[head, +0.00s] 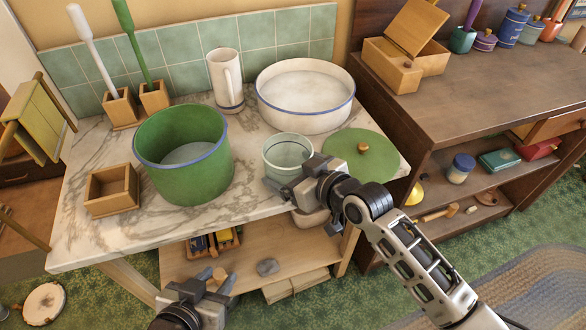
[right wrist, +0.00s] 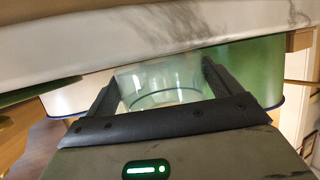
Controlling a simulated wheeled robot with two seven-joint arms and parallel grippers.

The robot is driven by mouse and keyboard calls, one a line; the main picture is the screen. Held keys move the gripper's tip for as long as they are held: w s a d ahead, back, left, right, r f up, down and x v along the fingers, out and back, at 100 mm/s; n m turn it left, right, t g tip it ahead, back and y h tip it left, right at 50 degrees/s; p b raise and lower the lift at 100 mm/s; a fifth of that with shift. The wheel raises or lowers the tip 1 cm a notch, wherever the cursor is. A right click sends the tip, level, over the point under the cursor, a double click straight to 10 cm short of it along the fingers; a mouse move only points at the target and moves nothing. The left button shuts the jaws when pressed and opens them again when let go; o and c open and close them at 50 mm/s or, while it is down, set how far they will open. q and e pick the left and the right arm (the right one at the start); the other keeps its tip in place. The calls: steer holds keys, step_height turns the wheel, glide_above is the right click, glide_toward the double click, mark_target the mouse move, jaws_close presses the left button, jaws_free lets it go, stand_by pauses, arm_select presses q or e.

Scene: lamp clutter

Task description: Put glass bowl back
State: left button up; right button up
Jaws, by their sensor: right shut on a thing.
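The clear glass bowl (head: 288,150) shows near the front edge of the marble-topped table (head: 75,225), between the green pot and the round green lid. My right gripper (head: 282,186) is shut on it from the front right. In the right wrist view the glass bowl (right wrist: 158,82) sits between the two dark fingers. I cannot tell whether its base touches the marble. My left gripper (head: 217,279) is low in front of the table, empty, with its fingers apart.
A green pot (head: 190,165), a white basin (head: 305,95), a white pitcher (head: 225,80), a green lid (head: 360,155) and a wooden box (head: 112,190) crowd the marble. A wooden cabinet (head: 450,105) stands at the right. Bare marble shows at the front left.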

steer(key=shift+f, duration=0.1)
steer(key=o, duration=1.3)
steer(key=v, duration=1.2)
steer(key=s+d+f+m+h, duration=0.5)
steer(key=s+d+f+h, duration=0.1)
steer(key=s+f, duration=0.5)
steer(key=shift+s+d+f+m+p, duration=0.2)
steer(key=shift+f+m+p, duration=0.15)
steer(key=shift+f, duration=0.65)
